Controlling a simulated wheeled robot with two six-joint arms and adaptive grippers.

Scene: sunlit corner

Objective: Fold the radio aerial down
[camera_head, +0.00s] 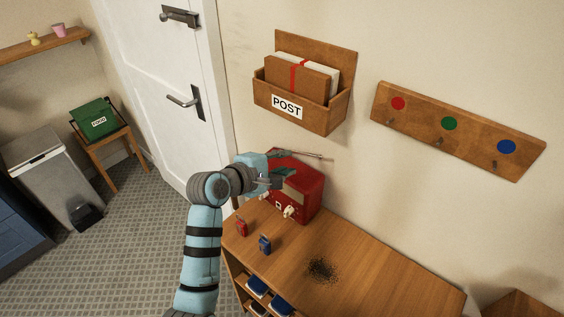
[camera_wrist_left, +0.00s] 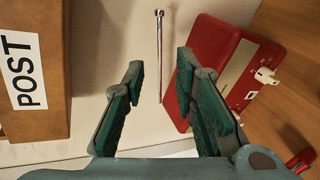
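The red radio (camera_head: 311,186) stands on the wooden cabinet against the wall and also shows in the left wrist view (camera_wrist_left: 215,45). Its thin metal aerial (camera_head: 318,156) slants at a low angle above the radio's top, its tip away from the case. In the left wrist view the aerial (camera_wrist_left: 160,55) appears in the gap between my fingertips, apparently touching neither. My left gripper (camera_head: 286,162) is at the radio's top, open and empty, with its fingers (camera_wrist_left: 159,66) apart. The aerial's base is hidden by my gripper in the head view. My right gripper is not in view.
A wooden post box (camera_head: 333,116) hangs on the wall close above my left gripper. A peg board (camera_head: 425,125) is to its right. Small red (camera_head: 241,227) and blue (camera_head: 265,244) items stand on the cabinet (camera_head: 375,275) before the radio. The cabinet top's right side is clear except a dark patch.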

